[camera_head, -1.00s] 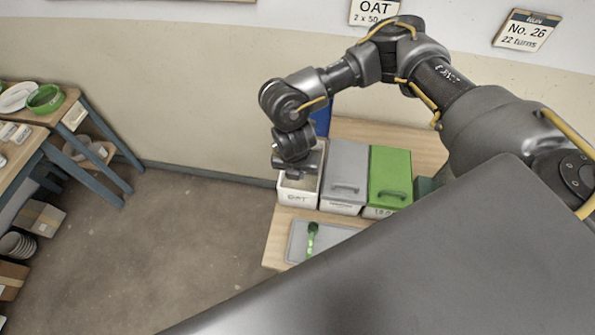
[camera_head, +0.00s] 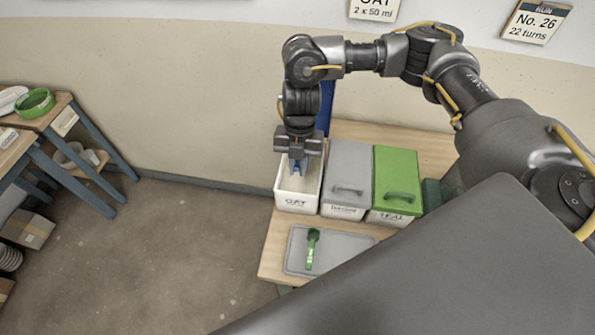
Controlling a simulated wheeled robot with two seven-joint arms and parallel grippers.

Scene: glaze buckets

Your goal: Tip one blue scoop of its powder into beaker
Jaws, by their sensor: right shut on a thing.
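My right gripper (camera_head: 298,156) points down over the open white bin marked OAT (camera_head: 296,203). It is shut on a small blue thing, which looks like the blue scoop (camera_head: 295,168), at the mouth of the bin. The scoop's bowl is hard to make out, and I cannot tell whether it holds powder. Pale powder (camera_head: 308,183) shows inside the bin. A green scoop (camera_head: 311,250) lies on a grey tray (camera_head: 350,262) in front of the bins. I see no beaker. My left gripper is not in view.
A grey-lidded bin (camera_head: 348,165) and a green-lidded bin (camera_head: 397,170) stand right of the OAT bin on a wooden table (camera_head: 272,262). A blue panel (camera_head: 325,108) stands behind. A second table (camera_head: 62,104) with a green bowl (camera_head: 35,103) is at left. The floor between is clear.

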